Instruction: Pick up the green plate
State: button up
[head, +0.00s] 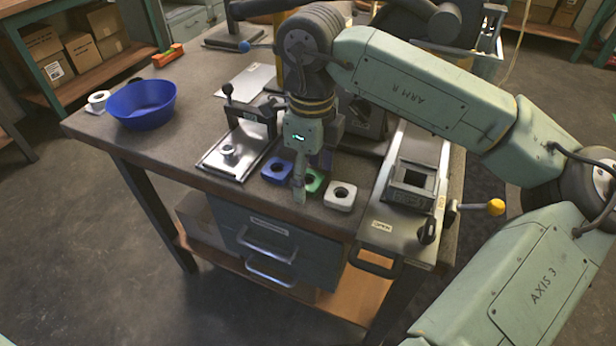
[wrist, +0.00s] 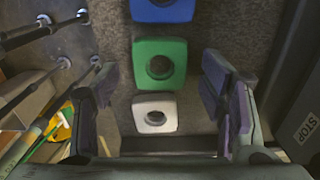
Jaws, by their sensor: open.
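The green plate (wrist: 173,52) is a rounded square with a round hole in the middle. It lies flat on the bench in the wrist view, between a blue plate (wrist: 162,8) and a white plate (wrist: 155,113). In the head view the green plate (head: 314,181) is partly hidden behind my gripper (head: 299,198). The wrist view shows my gripper (wrist: 165,115) with its two fingers wide apart and nothing between them in its grasp. The green plate appears ahead of the fingertips, roughly centred between them. The height of the fingers above the plates is hard to tell.
The blue plate (head: 276,170) and white plate (head: 340,195) sit close on either side. A metal fixture (head: 237,152) stands to the left, and a machine with a yellow-knobbed lever (head: 495,207) to the right. A blue bowl (head: 141,104) stands at the far left.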

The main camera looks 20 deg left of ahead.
jog(key=shift+f, duration=0.1)
jog(key=shift+c, duration=0.4)
jog(key=c, duration=1.1)
